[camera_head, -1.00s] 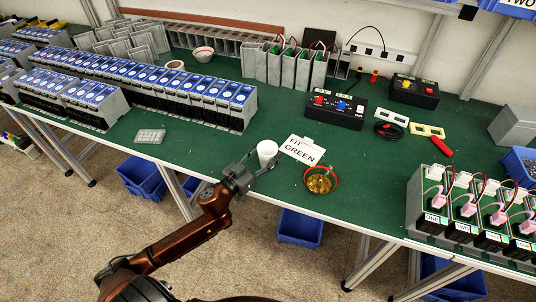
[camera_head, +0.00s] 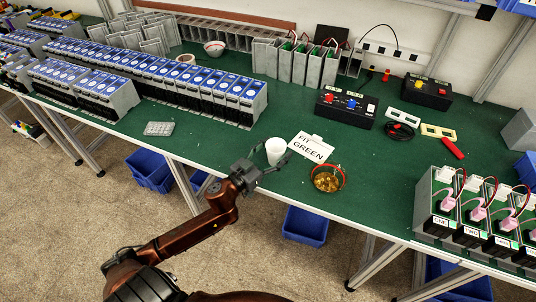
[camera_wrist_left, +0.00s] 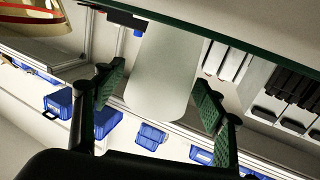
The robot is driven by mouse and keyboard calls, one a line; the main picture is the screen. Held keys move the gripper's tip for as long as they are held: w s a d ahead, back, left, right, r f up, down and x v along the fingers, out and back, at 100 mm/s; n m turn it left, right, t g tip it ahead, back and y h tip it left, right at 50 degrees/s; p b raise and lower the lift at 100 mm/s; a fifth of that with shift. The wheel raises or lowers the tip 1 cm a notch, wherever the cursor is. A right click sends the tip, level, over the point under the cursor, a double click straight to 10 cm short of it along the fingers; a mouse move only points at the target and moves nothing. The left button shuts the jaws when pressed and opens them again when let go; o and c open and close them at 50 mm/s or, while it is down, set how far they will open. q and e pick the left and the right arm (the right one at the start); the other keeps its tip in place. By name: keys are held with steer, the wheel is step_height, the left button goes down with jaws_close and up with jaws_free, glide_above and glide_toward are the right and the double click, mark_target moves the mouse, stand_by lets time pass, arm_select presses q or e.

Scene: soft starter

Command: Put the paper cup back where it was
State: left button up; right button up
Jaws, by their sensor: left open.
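The white paper cup (camera_head: 275,150) stands upright on the green table near its front edge, just left of the white FIT GREEN card (camera_head: 311,147). My left gripper (camera_head: 272,163) reaches in from the front left, its fingers spread at the cup's near side. In the left wrist view the cup (camera_wrist_left: 160,65) lies between the two green-padded fingers of the open gripper (camera_wrist_left: 160,90), with visible gaps on both sides. My right gripper is not in view.
A bowl of brass-coloured pieces (camera_head: 327,179) sits right of the cup. A clear tray (camera_head: 159,129) lies to the left. Rows of blue-topped modules (camera_head: 205,92) stand behind left. A black button box (camera_head: 346,108) is behind right. Blue bins (camera_head: 305,226) are below the table.

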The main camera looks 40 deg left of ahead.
arm_select(q)
steer(key=s, duration=0.4)
steer(key=s+p, duration=0.1)
steer(key=s, duration=0.3)
steer(key=s+a, duration=0.1)
steer(key=s, duration=0.3)
steer(key=shift+a+r+p, duration=0.1)
steer(key=shift+p, duration=0.3)
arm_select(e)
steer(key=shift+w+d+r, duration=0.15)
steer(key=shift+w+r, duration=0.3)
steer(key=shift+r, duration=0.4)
arm_select(q)
steer(key=shift+c, duration=0.3)
